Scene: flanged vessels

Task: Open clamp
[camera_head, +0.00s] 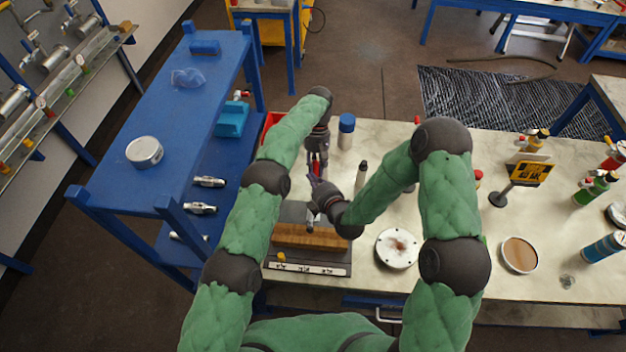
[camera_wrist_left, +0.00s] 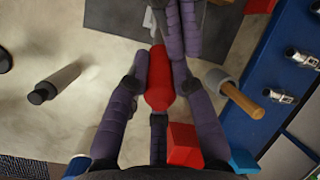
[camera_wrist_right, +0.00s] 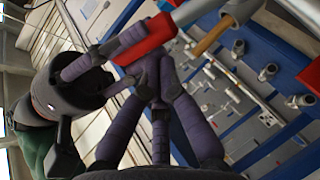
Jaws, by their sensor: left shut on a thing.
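The clamp has a red handle, seen in the left wrist view (camera_wrist_left: 159,82) and in the right wrist view (camera_wrist_right: 148,40). A grey metal part (camera_wrist_right: 196,10) adjoins it in the right wrist view. My left gripper (camera_head: 317,168) is shut on the red handle, with one finger on each side. My right gripper (camera_head: 318,192) is close by, just nearer to me. Its fingers (camera_wrist_right: 145,68) come together beside the red handle in the right wrist view. Whether they grip anything is hidden. In the head view my arms cover most of the clamp.
A wooden block (camera_head: 300,237) lies on a dark board below the grippers. A round white flange (camera_head: 397,248) lies to the right. A blue-capped bottle (camera_head: 346,131) and a dark cylinder (camera_head: 361,174) stand nearby. A blue shelf (camera_head: 170,110) borders the left. The right of the table has free patches.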

